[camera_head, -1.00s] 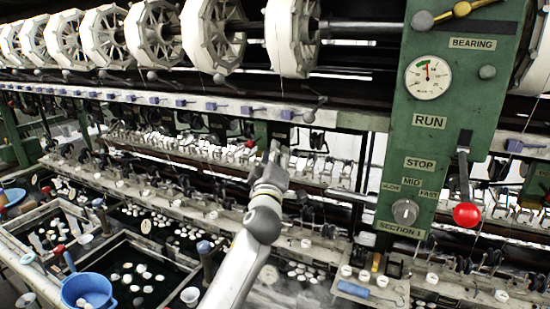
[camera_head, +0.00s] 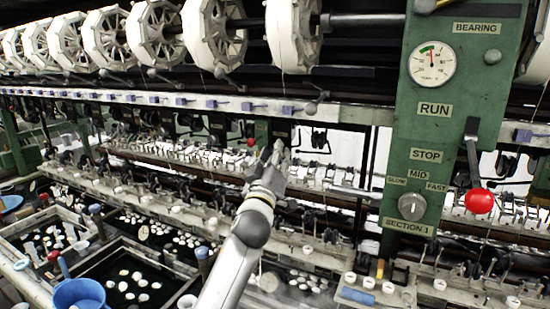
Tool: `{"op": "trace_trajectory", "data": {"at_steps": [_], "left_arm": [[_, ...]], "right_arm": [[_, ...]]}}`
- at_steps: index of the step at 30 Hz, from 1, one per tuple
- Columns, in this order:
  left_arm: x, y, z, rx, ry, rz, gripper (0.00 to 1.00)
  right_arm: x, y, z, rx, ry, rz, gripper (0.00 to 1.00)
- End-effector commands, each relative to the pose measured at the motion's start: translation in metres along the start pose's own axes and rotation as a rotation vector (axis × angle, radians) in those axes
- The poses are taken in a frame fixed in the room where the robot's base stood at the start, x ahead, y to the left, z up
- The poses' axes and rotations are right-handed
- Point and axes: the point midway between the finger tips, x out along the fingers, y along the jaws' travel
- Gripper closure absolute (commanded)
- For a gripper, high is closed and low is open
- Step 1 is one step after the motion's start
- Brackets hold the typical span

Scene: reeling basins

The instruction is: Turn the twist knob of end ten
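My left gripper (camera_head: 268,154) is in the middle of the view, its arm coming up from below. Its fingers point away from me toward the row of small fittings (camera_head: 205,153) under the rail, and I cannot tell whether they are open or shut. A small red part (camera_head: 251,142) shows just left of the fingertips; whether they touch is unclear. No label marks end ten, and I cannot pick out its twist knob; the gripper may hide it. My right gripper is not in view.
A green panel (camera_head: 466,95) at right carries a gauge (camera_head: 432,63), a speed knob (camera_head: 412,206) and a red-balled lever (camera_head: 479,200). White reels (camera_head: 215,32) line the top. Basins with white cocoons (camera_head: 130,284) and a blue bowl (camera_head: 80,293) lie at lower left.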

Motion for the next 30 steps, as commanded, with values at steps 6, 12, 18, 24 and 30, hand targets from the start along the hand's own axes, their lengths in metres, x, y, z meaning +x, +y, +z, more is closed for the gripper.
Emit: {"op": "trace_trajectory", "data": {"at_steps": [6,12,18,24,30], "left_arm": [[0.000,0.000,0.000,-0.001,0.000,0.000,0.50],[0.000,0.000,0.000,-0.002,0.000,-0.001,0.50],[0.001,0.002,-0.001,-0.047,-0.001,-0.019,0.50],[0.002,0.006,-0.004,-0.173,-0.002,-0.070,0.50],[0.002,0.008,-0.005,-0.304,-0.002,-0.127,0.50]], "right_arm": [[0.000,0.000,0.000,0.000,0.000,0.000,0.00],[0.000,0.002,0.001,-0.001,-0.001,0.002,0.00],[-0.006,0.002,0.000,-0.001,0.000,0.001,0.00],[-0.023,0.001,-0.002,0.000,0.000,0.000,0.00],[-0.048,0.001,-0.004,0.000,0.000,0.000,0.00]]}}
